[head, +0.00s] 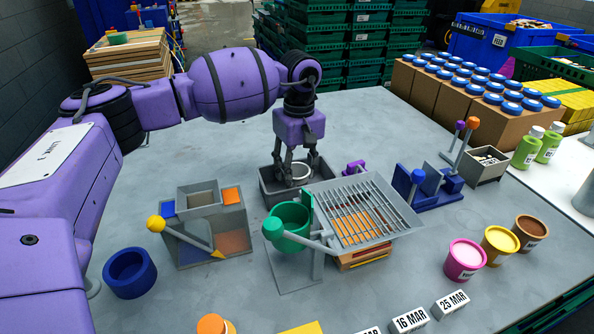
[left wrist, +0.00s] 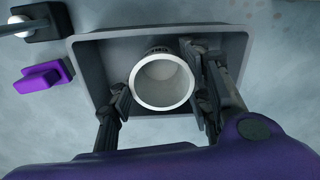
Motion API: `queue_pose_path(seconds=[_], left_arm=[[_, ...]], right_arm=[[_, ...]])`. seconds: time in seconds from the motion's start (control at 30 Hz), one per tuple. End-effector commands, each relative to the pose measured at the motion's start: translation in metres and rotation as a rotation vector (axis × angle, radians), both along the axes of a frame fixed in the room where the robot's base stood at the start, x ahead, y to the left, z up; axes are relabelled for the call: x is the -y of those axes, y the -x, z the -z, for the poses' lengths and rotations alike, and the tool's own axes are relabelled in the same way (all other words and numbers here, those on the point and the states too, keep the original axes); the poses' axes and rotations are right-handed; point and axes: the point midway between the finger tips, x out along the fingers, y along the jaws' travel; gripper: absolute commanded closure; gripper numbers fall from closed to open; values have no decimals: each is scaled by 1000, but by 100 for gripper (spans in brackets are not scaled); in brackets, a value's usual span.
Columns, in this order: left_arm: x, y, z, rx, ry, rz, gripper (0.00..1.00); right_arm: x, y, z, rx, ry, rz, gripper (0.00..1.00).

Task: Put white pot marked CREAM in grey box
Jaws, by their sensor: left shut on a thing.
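The white pot (left wrist: 162,81) is in the left wrist view, upright with its open rim facing the camera and part of a dark label at its far side. It also shows in the head view as a white rim (head: 301,171). My left gripper (head: 297,172) points down with a finger on each side of the pot, shut on it. The grey box (head: 268,190) is around the pot and fingertips; its wall also shows in the left wrist view (left wrist: 88,70). I cannot tell whether the pot touches the box floor. My right gripper is not in view.
A grill rack (head: 395,225) stands right of the box, with a green cup (head: 290,238) in front. A grey stand with a yellow-knobbed lever (head: 155,223) is at the left. Pink (head: 464,262), yellow (head: 499,246) and brown (head: 530,230) pots stand at the right. The table behind the box is clear.

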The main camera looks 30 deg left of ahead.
Motion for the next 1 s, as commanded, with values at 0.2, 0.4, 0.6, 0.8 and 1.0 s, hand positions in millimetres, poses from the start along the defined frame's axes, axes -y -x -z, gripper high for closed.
queue_pose_path(seconds=[0.2,0.4,0.6,0.8,1.0], left_arm=[[0,0,3,-1,0,-1,85],[0,0,4,-1,-1,-1,36],[0,0,4,-1,-1,-1,36],[0,0,-4,2,0,-1,36],[0,-2,-39,3,1,-1,36]], right_arm=[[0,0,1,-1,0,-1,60],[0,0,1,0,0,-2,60],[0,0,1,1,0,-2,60],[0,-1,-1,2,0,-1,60],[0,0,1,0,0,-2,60]])
